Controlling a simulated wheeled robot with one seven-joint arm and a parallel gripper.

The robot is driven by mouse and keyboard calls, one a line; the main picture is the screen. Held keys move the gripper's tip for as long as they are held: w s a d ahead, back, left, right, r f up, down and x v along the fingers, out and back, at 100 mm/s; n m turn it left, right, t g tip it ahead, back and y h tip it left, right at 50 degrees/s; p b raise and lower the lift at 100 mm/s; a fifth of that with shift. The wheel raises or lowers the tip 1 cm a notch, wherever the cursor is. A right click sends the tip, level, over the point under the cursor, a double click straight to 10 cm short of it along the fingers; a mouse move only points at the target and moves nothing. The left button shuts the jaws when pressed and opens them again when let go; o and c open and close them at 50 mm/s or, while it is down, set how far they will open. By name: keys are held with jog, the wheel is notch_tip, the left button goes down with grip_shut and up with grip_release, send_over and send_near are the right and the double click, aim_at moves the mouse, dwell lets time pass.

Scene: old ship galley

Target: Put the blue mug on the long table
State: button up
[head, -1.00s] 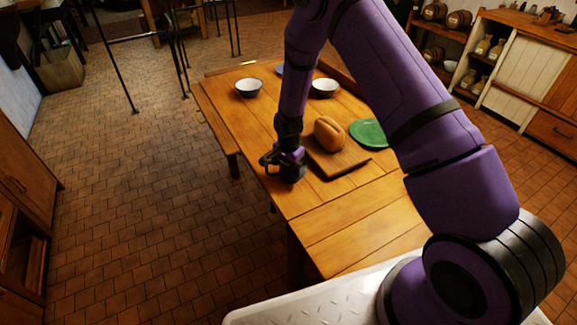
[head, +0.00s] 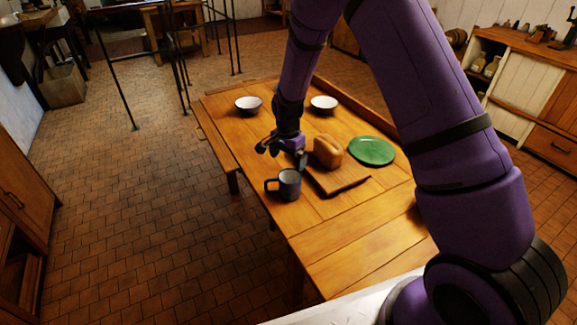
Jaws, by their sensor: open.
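The blue mug (head: 289,185) stands upright on the long table (head: 330,240), near its left edge. Its handle points left. My gripper (head: 282,150) is just above and behind the mug, apart from it, with its fingers spread and nothing between them. A loaf of bread (head: 327,152) on a cutting board (head: 340,181) lies just right of my gripper.
A green plate (head: 371,150) lies right of the bread. Two white bowls, a left one (head: 248,105) and a right one (head: 324,103), stand farther back. A bench (head: 217,145) runs along the left side. The near tabletop is clear.

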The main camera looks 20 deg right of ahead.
jog(key=s+d+r+n+t, duration=0.15)
jog(key=s+r, duration=0.25)
jog(key=r, duration=0.5)
jog(key=s+d+r+n, duration=0.2)
jog(key=s+r, duration=0.2)
jog(key=r, duration=0.6)
jog(key=s+d+r+n+t, duration=0.1)
jog(key=s+r+n, duration=0.1)
jog(key=s+r, duration=0.5)
jog(key=s+d+r+n+t, duration=0.1)
jog(key=s+d+r+n, duration=0.1)
jog(key=s+r, duration=0.4)
jog(key=s+d+r+n+t, duration=0.1)
jog(key=s+r, duration=0.5)
jog(key=s, duration=0.9)
jog(key=d+n, duration=0.1)
jog(key=n, duration=0.1)
jog(key=shift+n+t, duration=0.35)
